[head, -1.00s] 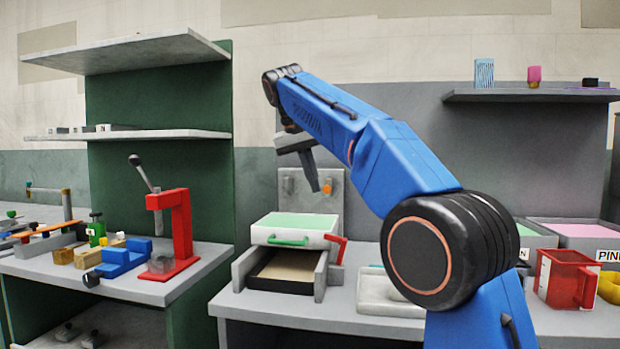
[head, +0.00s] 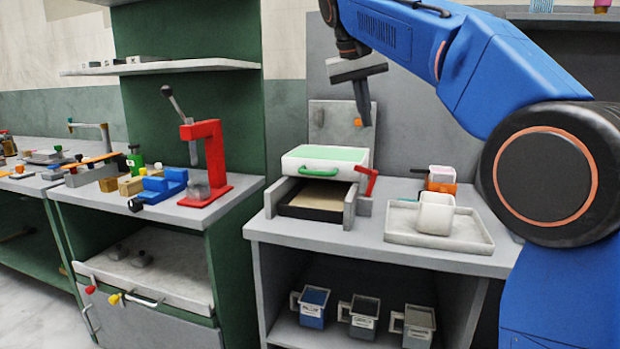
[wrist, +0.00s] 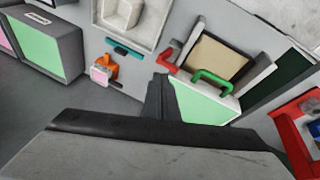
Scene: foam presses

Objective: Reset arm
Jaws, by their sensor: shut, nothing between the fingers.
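My blue arm crosses the upper right of the head view. My gripper (head: 364,112) hangs from it, pointing down, shut and empty, above the grey bench and in front of the grey back panel. In the wrist view my gripper (wrist: 158,92) shows its dark fingers close together over the bench. A press with a green-topped white lid (head: 326,158) and a red handle (head: 369,182) stands below and left of my gripper. The press also shows in the wrist view, with its green lid (wrist: 200,106) beside the fingers.
A white tray (head: 410,239) holds a white block-like container (head: 435,214). Several labelled mugs (head: 312,305) stand on the lower shelf. A red lever press (head: 212,160) and a blue vise (head: 165,186) stand on the left bench. Space above the benches is clear.

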